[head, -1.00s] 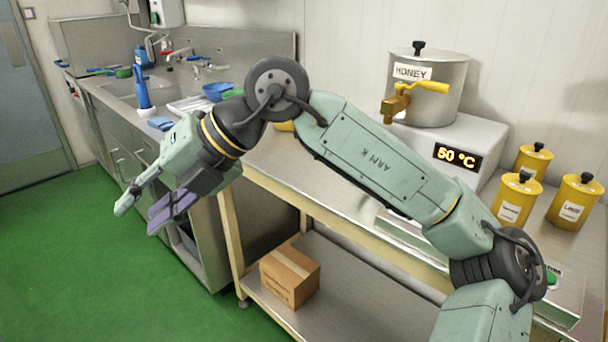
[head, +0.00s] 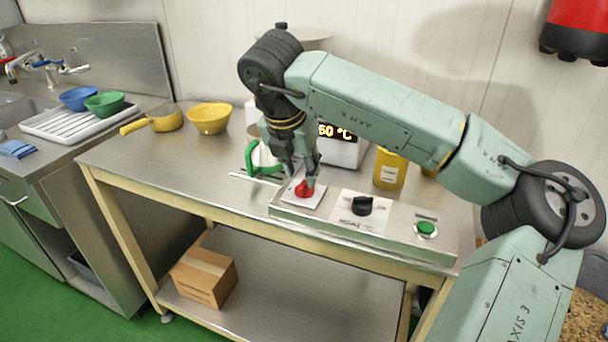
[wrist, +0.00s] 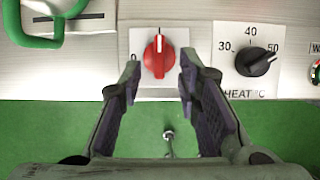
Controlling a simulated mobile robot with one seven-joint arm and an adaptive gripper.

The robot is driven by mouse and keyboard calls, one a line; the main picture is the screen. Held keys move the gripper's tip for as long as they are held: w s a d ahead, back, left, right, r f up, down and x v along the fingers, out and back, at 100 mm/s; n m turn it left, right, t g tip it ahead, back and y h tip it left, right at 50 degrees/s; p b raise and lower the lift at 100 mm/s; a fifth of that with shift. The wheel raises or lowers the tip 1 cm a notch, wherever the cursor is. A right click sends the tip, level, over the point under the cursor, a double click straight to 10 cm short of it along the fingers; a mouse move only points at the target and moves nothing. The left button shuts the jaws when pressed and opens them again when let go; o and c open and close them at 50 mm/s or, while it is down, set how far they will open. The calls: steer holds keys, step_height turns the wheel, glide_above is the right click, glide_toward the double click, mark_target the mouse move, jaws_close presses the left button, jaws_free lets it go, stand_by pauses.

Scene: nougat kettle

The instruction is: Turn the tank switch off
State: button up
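The red rotary switch (head: 304,189) sits on a white plate at the left part of the steel control panel (head: 395,232). In the wrist view the red switch (wrist: 158,58) has a white line pointing straight up, and a 0 is printed at the plate's left. My gripper (head: 300,178) points down at the switch. In the wrist view my gripper (wrist: 160,70) is open, with one finger to each side of the red switch and a gap on both sides. It holds nothing. Whether the fingertips reach down past the knob's top is unclear.
A black heat knob (head: 362,205) and a green button (head: 426,228) are right of the switch. A green handle (head: 258,162) stands close to the left of my gripper. The display (head: 335,131) and a yellow canister (head: 389,170) are behind.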

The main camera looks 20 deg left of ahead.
mark_target(304, 182)
steer(key=shift+p+x, duration=0.45)
steer(key=shift+x, duration=1.75)
jaws_close()
